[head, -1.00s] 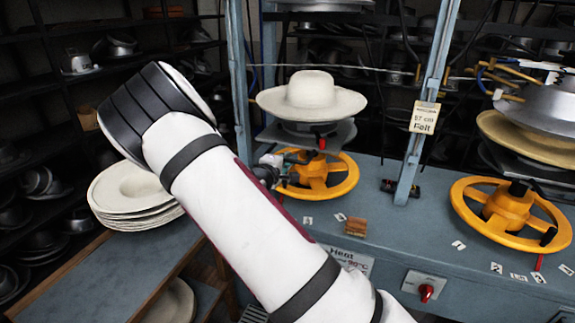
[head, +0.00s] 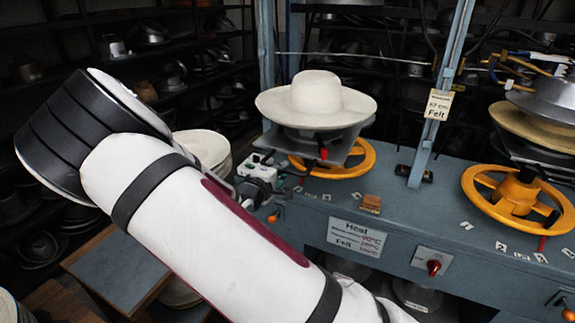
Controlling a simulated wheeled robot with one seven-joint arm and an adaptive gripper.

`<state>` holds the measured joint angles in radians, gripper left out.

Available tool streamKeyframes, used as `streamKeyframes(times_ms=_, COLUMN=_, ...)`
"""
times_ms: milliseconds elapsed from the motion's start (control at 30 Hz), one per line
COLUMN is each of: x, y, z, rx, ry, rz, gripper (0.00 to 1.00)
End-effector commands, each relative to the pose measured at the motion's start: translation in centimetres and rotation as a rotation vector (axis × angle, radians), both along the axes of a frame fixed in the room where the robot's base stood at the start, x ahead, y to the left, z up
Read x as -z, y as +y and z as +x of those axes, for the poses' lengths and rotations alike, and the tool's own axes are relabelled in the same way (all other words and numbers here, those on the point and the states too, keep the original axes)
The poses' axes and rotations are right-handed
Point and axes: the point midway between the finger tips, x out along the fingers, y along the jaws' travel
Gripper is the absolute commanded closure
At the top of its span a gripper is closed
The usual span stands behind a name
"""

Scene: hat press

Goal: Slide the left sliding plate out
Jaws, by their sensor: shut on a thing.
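The left sliding plate (head: 345,144) is a grey metal plate at the left press station, in the middle of the head view. A cream wide-brimmed hat (head: 316,98) sits over it. A red knob (head: 323,153) shows at the plate's front. The plate overhangs part of a yellow handwheel (head: 360,158). My gripper (head: 284,170) is at the plate's front left. It is shut on the plate's edge or a part of it; the exact contact is small and partly hidden.
A blue-grey bench (head: 400,210) runs along the front, with a wooden block (head: 371,203) and a red switch (head: 434,267). A second yellow handwheel (head: 518,196) is at right. A blue-grey post (head: 442,95) stands between stations. Stacked hats (head: 207,148) are partly behind my arm.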

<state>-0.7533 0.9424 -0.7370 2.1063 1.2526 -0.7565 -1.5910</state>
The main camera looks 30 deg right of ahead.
Motion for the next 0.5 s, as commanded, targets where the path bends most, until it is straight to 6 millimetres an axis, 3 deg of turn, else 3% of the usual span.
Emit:
streamKeyframes(times_ms=467, x=0.12, y=0.66, z=-0.42, rx=-0.002, ry=0.003, rz=0.003, gripper=1.0)
streamKeyframes(times_ms=500, x=0.14, y=0.68, z=-0.44, rx=-0.002, ry=0.003, rz=0.003, gripper=0.87)
